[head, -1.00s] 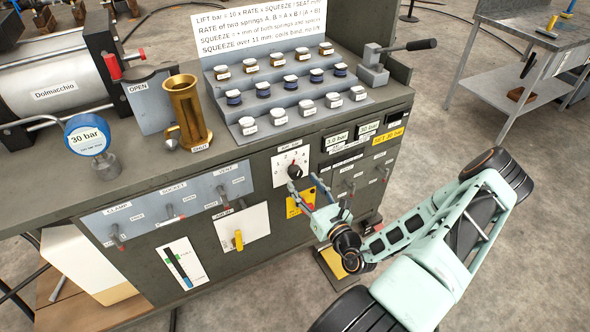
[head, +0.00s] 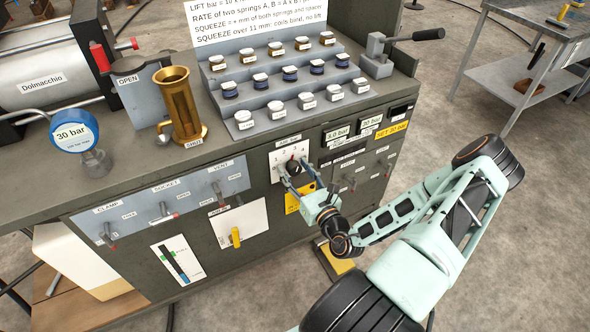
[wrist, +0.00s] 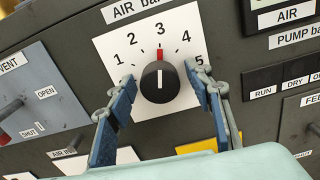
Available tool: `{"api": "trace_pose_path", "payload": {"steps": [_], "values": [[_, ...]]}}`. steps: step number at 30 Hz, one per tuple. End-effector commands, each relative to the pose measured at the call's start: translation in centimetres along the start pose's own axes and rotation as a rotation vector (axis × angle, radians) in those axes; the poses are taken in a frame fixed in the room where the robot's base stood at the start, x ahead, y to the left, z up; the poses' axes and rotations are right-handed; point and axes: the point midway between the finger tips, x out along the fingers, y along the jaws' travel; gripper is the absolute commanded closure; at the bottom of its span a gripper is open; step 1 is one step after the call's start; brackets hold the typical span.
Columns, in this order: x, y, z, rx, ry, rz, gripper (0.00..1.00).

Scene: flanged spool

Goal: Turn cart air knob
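The cart air knob (wrist: 158,84) is a round black dial with a white line on a white plate (wrist: 113,45) numbered 1 to 5. Its white line points up, and a red mark sits at its top, just under the 3. In the head view the knob (head: 293,167) is on the cart's front panel. My gripper (wrist: 167,88) is open, with one blue-padded finger on each side of the knob and a visible gap on both sides. In the head view my gripper (head: 295,178) is right at the knob and partly covers it.
A yellow-handled lever (head: 236,237) is at lower left of the knob. Small levers and labels (head: 350,182) are to its right. A yellow label (head: 292,203) lies just below. Several capped jars stand on the stepped rack (head: 318,118) above.

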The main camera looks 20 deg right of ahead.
Motion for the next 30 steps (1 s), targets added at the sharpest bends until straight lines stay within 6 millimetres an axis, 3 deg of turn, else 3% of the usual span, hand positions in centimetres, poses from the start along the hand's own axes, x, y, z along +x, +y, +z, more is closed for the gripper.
{"api": "trace_pose_path", "payload": {"steps": [1, 11, 20, 30], "values": [[0.0, 0.0, 0.0, 0.0, 0.0, 0.0, 0.6], [0.0, -0.02, 0.0, 0.0, 0.0, 0.0, 0.94], [0.01, -0.01, 0.12, 0.041, 0.0, 0.0, 0.94], [0.04, 0.08, 0.35, 0.269, 0.0, 0.001, 0.94]]}}
